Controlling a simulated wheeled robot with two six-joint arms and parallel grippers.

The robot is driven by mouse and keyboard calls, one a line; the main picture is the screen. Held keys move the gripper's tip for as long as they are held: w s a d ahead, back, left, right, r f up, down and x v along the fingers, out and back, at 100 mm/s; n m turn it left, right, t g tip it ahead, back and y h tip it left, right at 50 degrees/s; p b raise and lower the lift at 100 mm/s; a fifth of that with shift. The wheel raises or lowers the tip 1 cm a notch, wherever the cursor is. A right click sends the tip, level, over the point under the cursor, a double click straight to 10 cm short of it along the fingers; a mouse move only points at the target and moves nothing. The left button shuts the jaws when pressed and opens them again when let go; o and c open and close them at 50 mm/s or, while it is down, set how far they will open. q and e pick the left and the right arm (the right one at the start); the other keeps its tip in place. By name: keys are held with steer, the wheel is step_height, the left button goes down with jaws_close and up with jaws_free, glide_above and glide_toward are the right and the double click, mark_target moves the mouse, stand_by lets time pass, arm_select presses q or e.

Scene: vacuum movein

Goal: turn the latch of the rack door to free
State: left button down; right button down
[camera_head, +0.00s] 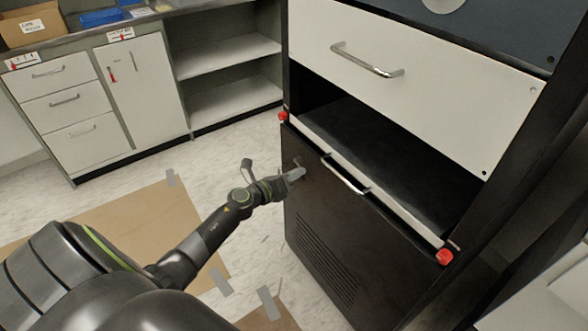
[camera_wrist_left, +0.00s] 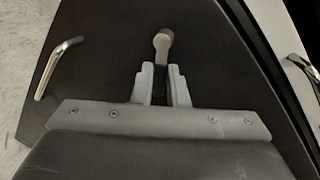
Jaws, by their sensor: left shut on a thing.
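The rack door (camera_head: 325,225) is the dark lower panel of the rack, with a vent grille low on it; its dark face also fills much of the left wrist view (camera_wrist_left: 105,75). The latch (camera_head: 299,160) is a small lever near the door's upper left corner, partly hidden by my gripper in the head view. In the left wrist view, the rounded grey latch end (camera_wrist_left: 162,42) sticks out beyond my fingertips. My left gripper (camera_head: 296,174) is shut on the latch, its two fingers (camera_wrist_left: 160,82) on either side of it. My right gripper is not in view.
A chrome handle (camera_head: 345,176) sits on the door right of the latch. Red knobs (camera_head: 283,116) and (camera_head: 444,257) mark the ends of the white strip above the door. An open dark bay (camera_head: 400,150) lies above.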

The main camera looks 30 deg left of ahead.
arm_select(q)
steer(key=n+p, duration=0.1)
steer(key=p, duration=0.1)
steer(key=r+n+p, duration=0.1)
steer(key=n+p, duration=0.1)
steer(key=r+n+g+p, duration=0.1)
steer(key=n+p, duration=0.1)
steer(key=p, duration=0.1)
steer(key=shift+s+d+r+h, duration=0.1)
steer(key=shift+d+h, duration=0.2)
steer(key=shift+h, duration=0.1)
steer(key=shift+r+n+g+h+p, duration=0.15)
steer(key=shift+n+h+p, duration=0.15)
steer(key=shift+n+p, duration=0.5)
steer(key=shift+r+n+g+h+p, duration=0.15)
steer(key=shift+n+h+p, duration=0.15)
steer(key=shift+n+p, duration=0.5)
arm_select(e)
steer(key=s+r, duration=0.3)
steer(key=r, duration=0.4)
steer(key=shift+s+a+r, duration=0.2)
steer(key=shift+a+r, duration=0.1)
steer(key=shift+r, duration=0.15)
arm_select(q)
steer(key=c, duration=1.4)
jaws_free()
steer(key=shift+c, duration=0.2)
steer(key=shift+s, duration=0.15)
steer(key=v, duration=1.7)
